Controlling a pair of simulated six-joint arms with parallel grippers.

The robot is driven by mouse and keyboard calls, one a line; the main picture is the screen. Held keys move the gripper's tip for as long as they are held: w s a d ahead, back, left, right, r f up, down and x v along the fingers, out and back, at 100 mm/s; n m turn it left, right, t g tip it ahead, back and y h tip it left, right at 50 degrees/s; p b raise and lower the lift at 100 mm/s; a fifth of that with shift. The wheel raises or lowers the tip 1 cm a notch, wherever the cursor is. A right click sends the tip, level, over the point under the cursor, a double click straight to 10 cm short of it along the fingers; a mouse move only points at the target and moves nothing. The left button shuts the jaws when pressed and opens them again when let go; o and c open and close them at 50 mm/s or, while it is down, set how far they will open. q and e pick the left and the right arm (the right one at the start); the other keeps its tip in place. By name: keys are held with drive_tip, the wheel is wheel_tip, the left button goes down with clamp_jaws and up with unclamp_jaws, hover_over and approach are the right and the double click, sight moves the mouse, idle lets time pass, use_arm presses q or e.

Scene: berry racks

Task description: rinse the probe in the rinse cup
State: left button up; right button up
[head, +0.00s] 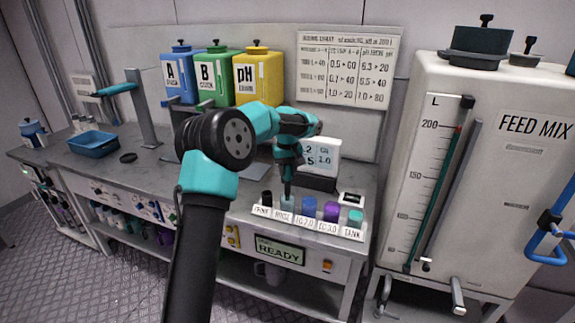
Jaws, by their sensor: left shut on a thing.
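My left gripper (288,172) is above the front of the bench and points down. It is shut on the probe (287,188), a thin dark stick held roughly upright. The probe's lower end is at the mouth of the rinse cup (287,204), a pale blue-grey cup above the label that reads RINSE. I cannot tell how far the tip is inside the cup. The white cup rack (341,231) has further labelled places to both sides. My right gripper is not in view.
A blue cup (309,206), a purple cup (331,211) and a teal-topped cup (355,217) stand close on the right. A meter display (323,156) is behind. A blue tray (93,144) sits left; the feed mix tank (480,170) stands right.

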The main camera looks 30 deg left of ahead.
use_arm(q)
drive_tip(key=shift+f, duration=1.45)
drive_tip(key=shift+r, duration=0.15)
idle(1.2)
drive_tip(key=shift+r, duration=4.45)
